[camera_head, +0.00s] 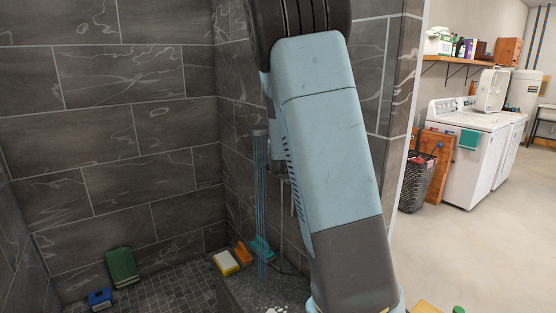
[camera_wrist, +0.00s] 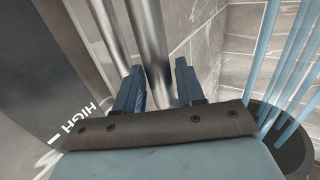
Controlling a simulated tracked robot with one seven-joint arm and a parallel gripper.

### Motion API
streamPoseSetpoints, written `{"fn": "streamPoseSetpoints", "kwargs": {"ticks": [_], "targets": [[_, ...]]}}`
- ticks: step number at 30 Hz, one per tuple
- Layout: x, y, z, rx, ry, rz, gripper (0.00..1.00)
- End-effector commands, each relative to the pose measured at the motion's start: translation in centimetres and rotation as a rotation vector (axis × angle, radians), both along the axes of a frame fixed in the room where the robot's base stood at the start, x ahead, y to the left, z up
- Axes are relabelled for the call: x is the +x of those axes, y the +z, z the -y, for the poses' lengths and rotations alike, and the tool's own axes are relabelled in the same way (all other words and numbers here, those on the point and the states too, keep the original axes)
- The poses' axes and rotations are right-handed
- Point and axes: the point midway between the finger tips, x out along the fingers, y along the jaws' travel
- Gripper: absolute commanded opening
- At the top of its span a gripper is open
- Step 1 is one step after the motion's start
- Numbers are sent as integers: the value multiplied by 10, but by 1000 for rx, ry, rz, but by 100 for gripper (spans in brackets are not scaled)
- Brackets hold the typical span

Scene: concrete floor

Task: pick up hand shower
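In the wrist view, my gripper (camera_wrist: 158,86) has its two dark blue fingers apart. A thick chrome tube (camera_wrist: 152,42) runs down between them. It may be part of the hand shower, but its head is out of view. I cannot tell whether the fingers touch the tube. A second, thinner chrome tube (camera_wrist: 108,30) runs beside it on the left. In the head view, my arm covers the middle, and hides my gripper and most of the shower fittings. A thin pale rail (camera_head: 292,198) shows just left of the arm against the tile.
Dark tiled walls (camera_head: 100,110) enclose the shower corner. A yellow-and-white sponge (camera_head: 225,263), an orange item (camera_head: 243,253) and a teal item (camera_head: 262,248) lie on a low ledge. A green container (camera_head: 122,267) and blue item (camera_head: 100,298) stand at left.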

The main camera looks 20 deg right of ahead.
Motion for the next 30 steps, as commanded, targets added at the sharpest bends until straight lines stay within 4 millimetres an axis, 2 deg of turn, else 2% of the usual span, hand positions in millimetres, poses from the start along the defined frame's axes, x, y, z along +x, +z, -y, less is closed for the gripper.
{"fn": "streamPoseSetpoints", "kwargs": {"ticks": [3, 11, 22, 30], "targets": [[7, 0, 3, -1, 0, -2, 38], [8, 0, 3, -1, 1, 0, 37], [8, 0, 2, 0, 1, 0, 2], [8, 0, 2, 0, 2, 0, 0]]}}
